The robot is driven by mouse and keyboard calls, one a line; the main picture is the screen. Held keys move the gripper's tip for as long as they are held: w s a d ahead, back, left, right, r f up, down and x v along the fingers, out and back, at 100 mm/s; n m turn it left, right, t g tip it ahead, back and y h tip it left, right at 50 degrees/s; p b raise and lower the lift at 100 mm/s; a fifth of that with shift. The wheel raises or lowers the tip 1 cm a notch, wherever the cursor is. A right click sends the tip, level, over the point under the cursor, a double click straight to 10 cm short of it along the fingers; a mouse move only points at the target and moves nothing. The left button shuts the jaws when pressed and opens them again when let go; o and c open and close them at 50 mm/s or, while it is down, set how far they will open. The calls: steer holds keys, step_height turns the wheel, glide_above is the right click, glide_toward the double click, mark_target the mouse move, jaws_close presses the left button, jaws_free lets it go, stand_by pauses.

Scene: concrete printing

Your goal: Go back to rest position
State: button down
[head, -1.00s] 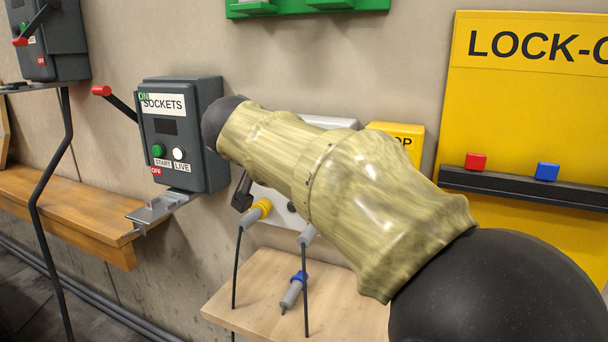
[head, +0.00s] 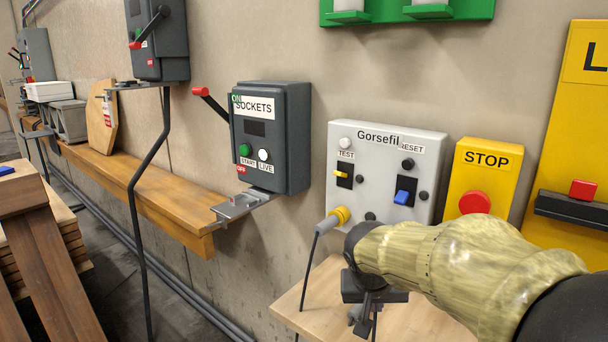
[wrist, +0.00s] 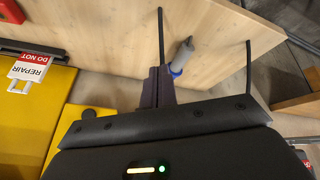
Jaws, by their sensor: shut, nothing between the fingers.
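My gripper (head: 368,318) is at the end of my greenish-yellow arm, low in the head view, over the light wooden shelf (head: 305,296). Its fingers point down and look closed with nothing between them. In the wrist view the dark closed fingers (wrist: 158,88) stand out against the shelf (wrist: 110,40). A grey plug with a blue ring (wrist: 182,56) is close beside the fingertips in that view. I cannot tell whether they touch.
The grey Gorsefil panel (head: 385,150), with a yellow-ringed plug (head: 334,219) at its lower left, is behind my gripper. The STOP box (head: 483,175) is right of it. The SOCKETS box (head: 272,150), its red-tipped lever and a wooden beam (head: 150,190) are left.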

steer(key=s+d+f+n+g+y, duration=0.1)
steer(key=s+f+n+g+y, duration=0.15)
steer(key=s+f, duration=1)
steer(key=w+p+v, duration=0.2)
steer(key=p+v, duration=1.1)
steer(key=p, duration=0.2)
steer(key=shift+w+r+m, duration=0.35)
steer(key=shift+w+r, duration=0.2)
steer(key=shift+r, duration=0.15)
